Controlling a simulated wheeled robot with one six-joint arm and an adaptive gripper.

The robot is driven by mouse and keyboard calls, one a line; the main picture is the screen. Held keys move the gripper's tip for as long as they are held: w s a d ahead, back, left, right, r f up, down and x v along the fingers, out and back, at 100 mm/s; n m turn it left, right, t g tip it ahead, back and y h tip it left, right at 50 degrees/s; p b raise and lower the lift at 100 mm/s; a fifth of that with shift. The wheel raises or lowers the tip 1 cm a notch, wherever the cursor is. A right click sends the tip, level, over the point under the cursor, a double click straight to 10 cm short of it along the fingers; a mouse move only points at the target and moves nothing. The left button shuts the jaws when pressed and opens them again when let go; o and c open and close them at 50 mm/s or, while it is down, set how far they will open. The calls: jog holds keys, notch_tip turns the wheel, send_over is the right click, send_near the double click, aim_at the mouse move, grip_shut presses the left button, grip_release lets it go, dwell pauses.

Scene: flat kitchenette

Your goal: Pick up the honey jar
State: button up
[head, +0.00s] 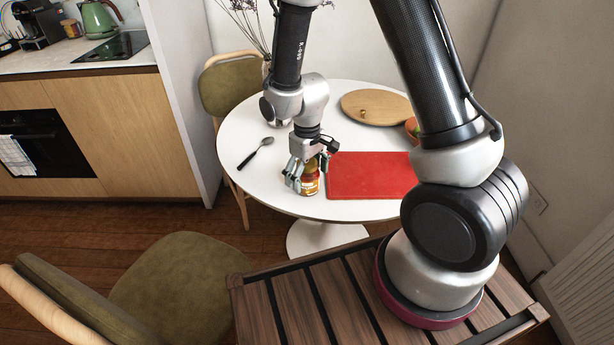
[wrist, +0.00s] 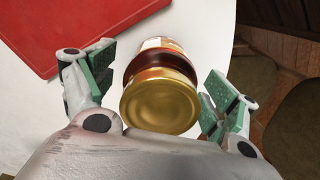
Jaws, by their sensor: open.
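The honey jar (head: 310,181) stands on the white round table near its front edge, left of the red board. In the wrist view the jar (wrist: 160,100) shows its gold lid, with amber-brown glass and a pale label beyond it. My gripper (head: 305,179) is at the jar from above. In the wrist view my gripper (wrist: 160,88) is open, with one green-padded finger on each side of the jar. The jar's lower part is partly hidden by the fingers in the head view.
The red board (head: 370,176) lies close to the right of the jar. A spoon (head: 255,152) lies on the table (head: 240,125) to the left. A round wooden board (head: 376,106) and a partly hidden bowl (head: 411,127) are farther back. Chairs (head: 175,285) stand around the table.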

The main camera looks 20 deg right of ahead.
jog(key=shift+c, duration=0.4)
jog(key=c, duration=1.4)
jog(key=shift+c, duration=0.2)
